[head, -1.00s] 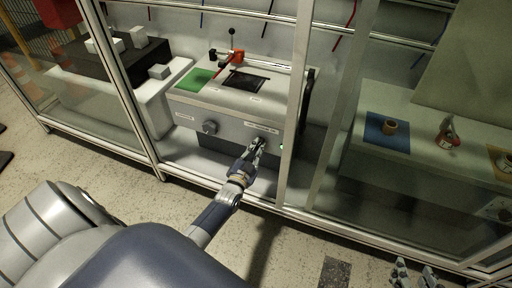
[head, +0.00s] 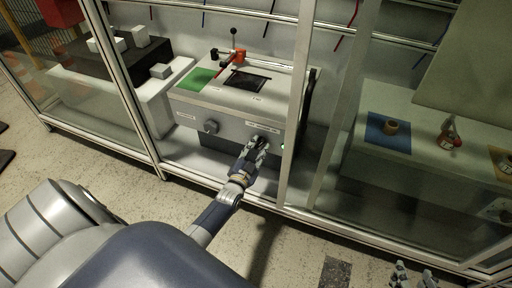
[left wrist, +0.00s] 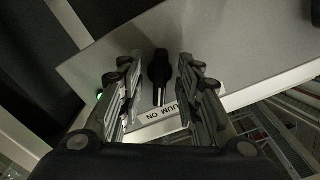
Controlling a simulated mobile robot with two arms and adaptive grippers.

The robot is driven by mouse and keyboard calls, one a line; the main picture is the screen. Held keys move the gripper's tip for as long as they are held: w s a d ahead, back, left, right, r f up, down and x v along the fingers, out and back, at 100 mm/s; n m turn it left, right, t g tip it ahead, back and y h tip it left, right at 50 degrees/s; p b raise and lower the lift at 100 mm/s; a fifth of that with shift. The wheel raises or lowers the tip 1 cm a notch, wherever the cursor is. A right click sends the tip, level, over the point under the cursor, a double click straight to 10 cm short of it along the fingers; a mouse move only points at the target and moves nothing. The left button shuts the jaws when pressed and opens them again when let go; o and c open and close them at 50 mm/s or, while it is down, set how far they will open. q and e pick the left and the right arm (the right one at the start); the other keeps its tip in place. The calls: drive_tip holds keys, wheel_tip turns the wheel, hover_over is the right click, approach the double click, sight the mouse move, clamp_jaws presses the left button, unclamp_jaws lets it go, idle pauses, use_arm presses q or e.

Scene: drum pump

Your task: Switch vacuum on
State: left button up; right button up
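The grey control box (head: 228,124) stands on the bench behind the frame opening. In the left wrist view the black switch knob (left wrist: 160,72) with a white pointer line sits on its front face, above a white label (left wrist: 163,124) reading "VACUUM ON". My left gripper (head: 258,143) is at the right part of that face and hides this knob in the head view. In the left wrist view its fingers (left wrist: 158,85) are apart, one on each side of the knob, with visible gaps. My right gripper (head: 413,274) is low at the bottom right, fingers apart, holding nothing visible.
A green light (left wrist: 100,96) glows beside the left gripper. A metal post (head: 296,125) stands close to its right. A green pad (head: 200,79) and a lever (head: 233,45) are on the box top.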

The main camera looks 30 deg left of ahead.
use_arm(q)
drive_tip(key=v, duration=1.2)
idle(0.3)
